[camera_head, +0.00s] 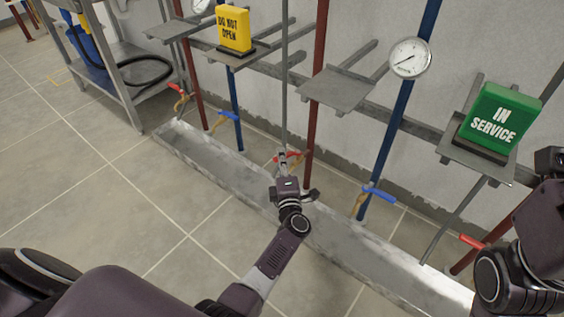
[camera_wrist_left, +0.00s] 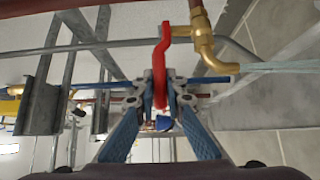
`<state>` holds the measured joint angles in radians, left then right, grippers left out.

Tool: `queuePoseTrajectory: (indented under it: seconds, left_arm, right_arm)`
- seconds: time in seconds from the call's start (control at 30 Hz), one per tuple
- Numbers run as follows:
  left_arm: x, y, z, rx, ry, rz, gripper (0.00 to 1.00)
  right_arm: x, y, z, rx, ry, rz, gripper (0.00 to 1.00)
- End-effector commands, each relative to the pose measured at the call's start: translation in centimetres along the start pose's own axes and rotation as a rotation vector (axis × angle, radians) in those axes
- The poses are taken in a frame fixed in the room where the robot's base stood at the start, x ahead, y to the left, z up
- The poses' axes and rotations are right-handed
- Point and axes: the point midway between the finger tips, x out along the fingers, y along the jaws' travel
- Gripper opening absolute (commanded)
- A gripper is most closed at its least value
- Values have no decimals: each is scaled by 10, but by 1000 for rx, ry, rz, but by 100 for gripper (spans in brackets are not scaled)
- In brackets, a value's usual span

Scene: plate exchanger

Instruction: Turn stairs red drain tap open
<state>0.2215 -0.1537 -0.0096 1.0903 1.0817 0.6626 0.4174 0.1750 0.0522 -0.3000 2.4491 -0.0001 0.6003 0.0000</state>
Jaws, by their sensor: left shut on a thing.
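The red-handled drain tap (camera_head: 291,155) is on a red pipe (camera_head: 316,115) in the middle of the head view, mostly hidden by my left gripper (camera_head: 283,160). In the left wrist view its red lever (camera_wrist_left: 163,50) sits between my fingers (camera_wrist_left: 160,90), which are shut on it. The brass body (camera_wrist_left: 203,45) shows beside the lever. A pale, translucent streak (camera_wrist_left: 275,66), looking like water, leads away from the brass spout. My right arm shows at the right edge of the head view, with its fingers out of sight.
A metal trough (camera_head: 218,165) runs along the floor under the taps. Blue-handled taps (camera_head: 379,194) and other red-handled taps (camera_head: 472,241) stand along the wall. A green "IN SERVICE" sign (camera_head: 496,118) and yellow "DO NOT OPEN" sign (camera_head: 235,29) rest on brackets. The tiled floor at left is clear.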

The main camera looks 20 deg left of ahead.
Motion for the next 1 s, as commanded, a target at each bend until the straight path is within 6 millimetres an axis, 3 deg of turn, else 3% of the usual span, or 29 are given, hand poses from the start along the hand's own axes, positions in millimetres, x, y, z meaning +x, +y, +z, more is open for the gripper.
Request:
queuePoseTrajectory:
  seconds: [0.53, 0.57, 0.7, 1.0]
  left_arm:
    - [3, -2, 1, 0, 10, -4, 0]
    - [3, -2, 1, 0, 10, -4, 12]
    - [3, -1, 1, 0, 10, -3, 28]
    - [3, 0, 0, 0, 10, 0, 29]
  right_arm:
    - [2, 1, -1, 1, 7, 6, 36]
    - [2, 1, -1, 1, 7, 6, 36]
    - [2, 0, -2, 0, 8, 3, 36]
    - [1, 0, -2, -1, 7, -4, 36]
